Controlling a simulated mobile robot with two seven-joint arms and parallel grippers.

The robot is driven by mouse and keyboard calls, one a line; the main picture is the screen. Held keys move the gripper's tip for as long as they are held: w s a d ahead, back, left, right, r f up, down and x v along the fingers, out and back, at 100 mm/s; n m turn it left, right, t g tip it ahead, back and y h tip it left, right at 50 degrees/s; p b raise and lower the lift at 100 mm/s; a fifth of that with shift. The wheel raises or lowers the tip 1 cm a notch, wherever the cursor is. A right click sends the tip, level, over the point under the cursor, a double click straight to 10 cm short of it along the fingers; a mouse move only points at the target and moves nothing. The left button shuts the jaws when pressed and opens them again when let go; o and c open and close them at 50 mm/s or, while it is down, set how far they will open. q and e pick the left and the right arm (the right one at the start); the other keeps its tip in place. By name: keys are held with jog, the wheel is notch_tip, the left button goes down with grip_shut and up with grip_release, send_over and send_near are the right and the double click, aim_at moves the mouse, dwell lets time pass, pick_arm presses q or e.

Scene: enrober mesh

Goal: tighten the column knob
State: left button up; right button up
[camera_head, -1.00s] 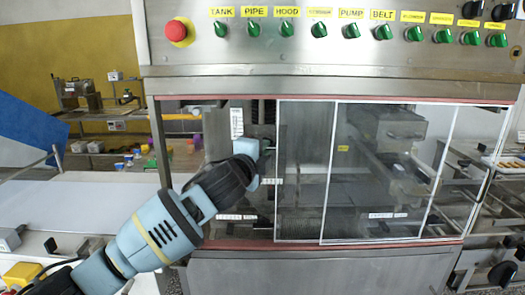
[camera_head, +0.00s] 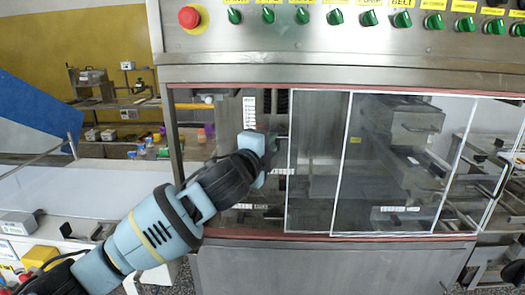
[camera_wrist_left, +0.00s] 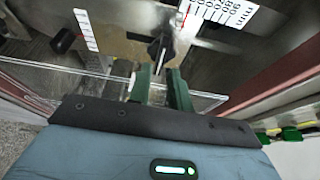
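In the left wrist view a black knob (camera_wrist_left: 160,50) sits on a metal plate, straight ahead of my left gripper. My left gripper (camera_wrist_left: 159,70) has two green fingers, apart, one on each side of the knob's lower end in the picture. I cannot tell whether the fingers touch it. In the head view my left gripper (camera_head: 280,138) reaches into the machine's opening, left of the clear panels; the knob cannot be made out there. My right gripper is not in view.
A second black knob (camera_wrist_left: 62,40) is at left in the wrist view, beside a white scale (camera_wrist_left: 85,28). Another scale (camera_wrist_left: 222,12) is at upper right. Clear sliding panels (camera_head: 318,165) stand right of my gripper. A red button (camera_head: 189,17) and several green switches line the panel above.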

pick_arm(q)
jog(key=shift+v, duration=2.2)
jog(key=s+a+f+n+g, duration=0.15)
jog(key=s+f+n, duration=0.25)
jog(key=f, duration=0.7)
jog(key=s+a+f+n+g+y, duration=0.15)
jog(key=s+f+n, duration=0.25)
jog(key=f, duration=0.7)
jog(key=s+a+f+n+g, duration=0.1)
jog(key=s+a+f+n, duration=0.25)
jog(key=f, duration=0.75)
jog(key=s+a+f+n+g+y, duration=0.1)
jog(key=s+a+f+n, duration=0.3)
jog(key=s+f, duration=0.5)
jog(key=s+a+f+n+g+y, duration=0.2)
jog(key=s+a+f+n, duration=0.3)
jog(key=s+f, duration=0.5)
jog(key=s+a, duration=0.2)
jog(key=s, duration=0.5)
jog(key=shift+s+y, duration=0.15)
jog(key=shift+y, duration=0.2)
